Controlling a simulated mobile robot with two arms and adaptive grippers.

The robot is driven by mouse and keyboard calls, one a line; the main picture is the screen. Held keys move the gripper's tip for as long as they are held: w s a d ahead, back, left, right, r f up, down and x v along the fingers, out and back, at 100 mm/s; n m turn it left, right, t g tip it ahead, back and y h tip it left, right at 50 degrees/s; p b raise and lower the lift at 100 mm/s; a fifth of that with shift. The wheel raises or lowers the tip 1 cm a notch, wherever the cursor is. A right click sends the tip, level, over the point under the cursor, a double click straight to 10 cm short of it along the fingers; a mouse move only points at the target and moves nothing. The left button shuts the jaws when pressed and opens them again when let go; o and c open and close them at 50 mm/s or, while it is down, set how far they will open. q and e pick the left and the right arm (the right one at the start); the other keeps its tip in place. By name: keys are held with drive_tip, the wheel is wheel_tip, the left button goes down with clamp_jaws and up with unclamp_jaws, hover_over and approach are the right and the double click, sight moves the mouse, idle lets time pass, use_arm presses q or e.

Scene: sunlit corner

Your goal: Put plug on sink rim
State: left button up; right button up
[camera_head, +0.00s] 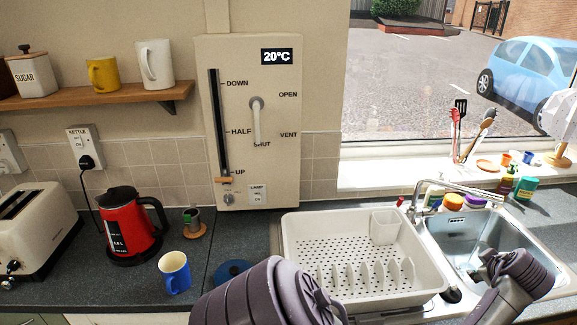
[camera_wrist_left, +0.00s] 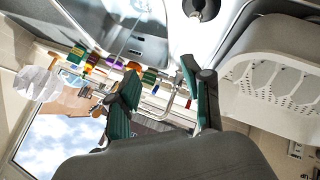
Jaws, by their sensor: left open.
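A small black round piece (camera_head: 452,294) that looks like the plug lies on the steel sink rim (camera_head: 425,305), between the bowl and the white dish rack. In the left wrist view it is a black disc (camera_wrist_left: 203,9) with a bright metal part, at the top edge. The steel sink (camera_head: 490,232) is at the right below the window. My left gripper (camera_head: 486,262) is over the sink, right of and apart from the plug, partly hidden by its own wrist. In the left wrist view its jaws (camera_wrist_left: 160,72) are open and empty. My right gripper is out of view.
The white dish rack (camera_head: 300,245) stands left of the sink. The tap (camera_head: 455,186) reaches over the bowl, with bottles (camera_head: 525,188) behind it. A blue mug (camera_head: 175,273) and red kettle (camera_head: 132,232) stand left. My arm covers part of the front counter.

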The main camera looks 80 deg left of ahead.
use_arm(q)
drive_tip(key=d+f+m+t+h, duration=0.1)
drive_tip(key=d+m+t+h, duration=0.1)
drive_tip(key=d+m+t, duration=0.7)
drive_tip(key=s+d+f+m+g+h, duration=0.1)
drive_tip(key=s+d+f+m+g, duration=0.2)
drive_tip(key=f, duration=0.7)
drive_tip(key=s+d+f+m+g+h, duration=0.1)
drive_tip(key=s+d+f+m+h, duration=0.15)
drive_tip(key=s+f, duration=0.55)
drive_tip(key=s+d+f+m+g+h, duration=0.1)
drive_tip(key=s+d+f+m+g, duration=0.2)
drive_tip(key=f, duration=1)
drive_tip(key=s+d+f+m+g, duration=0.1)
drive_tip(key=s+f+m+g, duration=0.1)
drive_tip(key=s+f, duration=0.65)
drive_tip(key=s+d+f+m+g, duration=0.1)
drive_tip(key=s+d+f+m, duration=0.1)
drive_tip(key=s+f, duration=0.65)
drive_tip(key=s+f+m+g+h, duration=0.1)
drive_tip(key=s+f+m+g, duration=0.1)
drive_tip(key=s, duration=2)
drive_tip(key=shift+s+a+f+g, duration=0.2)
drive_tip(key=shift+a+f+g, duration=0.15)
drive_tip(key=shift+f+g, duration=0.3)
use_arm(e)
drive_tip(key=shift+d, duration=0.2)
